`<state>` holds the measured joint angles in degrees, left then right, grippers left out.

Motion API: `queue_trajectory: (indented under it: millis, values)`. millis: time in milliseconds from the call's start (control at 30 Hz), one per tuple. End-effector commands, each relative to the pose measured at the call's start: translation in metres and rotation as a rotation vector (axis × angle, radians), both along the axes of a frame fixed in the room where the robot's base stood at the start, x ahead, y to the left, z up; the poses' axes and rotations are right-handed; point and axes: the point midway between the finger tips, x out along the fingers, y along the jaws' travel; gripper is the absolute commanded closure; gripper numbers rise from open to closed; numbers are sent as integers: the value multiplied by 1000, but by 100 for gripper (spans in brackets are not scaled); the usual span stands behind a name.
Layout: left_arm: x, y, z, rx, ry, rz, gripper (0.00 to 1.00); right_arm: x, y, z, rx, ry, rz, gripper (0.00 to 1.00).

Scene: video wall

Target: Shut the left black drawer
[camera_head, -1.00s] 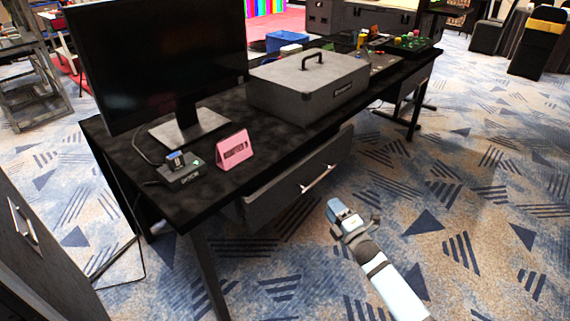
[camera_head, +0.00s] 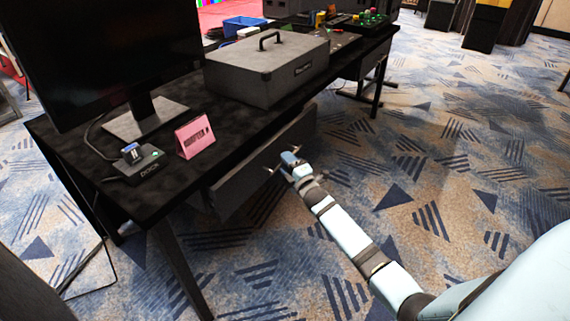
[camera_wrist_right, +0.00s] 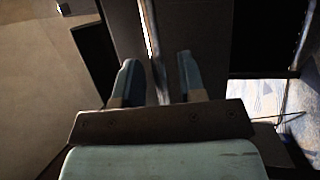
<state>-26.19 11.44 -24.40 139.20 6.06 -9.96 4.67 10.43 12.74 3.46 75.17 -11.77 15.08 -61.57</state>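The left black drawer (camera_head: 235,187) sticks out from under the near long side of the black desk (camera_head: 190,180). My right gripper (camera_head: 280,165) is in front of the drawer front, at its handle, and hides most of that handle in the head view. In the right wrist view my right gripper (camera_wrist_right: 158,80) has its two fingers apart. The thin drawer handle (camera_wrist_right: 152,45) runs between them, with a gap on each side. The dark drawer front (camera_wrist_right: 195,30) fills the middle of that view. My left gripper is not in view.
On the desk are a monitor (camera_head: 110,50), a small black device (camera_head: 133,168), a pink card stand (camera_head: 195,136) and a grey case (camera_head: 265,72). A second drawer (camera_head: 372,62) hangs at the far right end. Patterned carpet (camera_head: 440,150) right of the desk is open.

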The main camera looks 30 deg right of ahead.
Motion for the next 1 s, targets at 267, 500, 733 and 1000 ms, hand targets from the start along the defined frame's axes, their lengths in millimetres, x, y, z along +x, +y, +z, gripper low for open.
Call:
queue_trajectory:
  millis: [267, 500, 733, 1000]
  values:
    - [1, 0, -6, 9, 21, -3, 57, 9, 0, 2, 0, 1, 0, 63]
    - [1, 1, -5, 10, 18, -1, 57, 9, 0, 2, 0, 1, 0, 86]
    - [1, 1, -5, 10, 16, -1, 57, 9, 0, 2, 0, 1, 0, 100]
    - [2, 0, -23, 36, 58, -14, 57, 37, 12, -1, 2, -2, 0, 100]
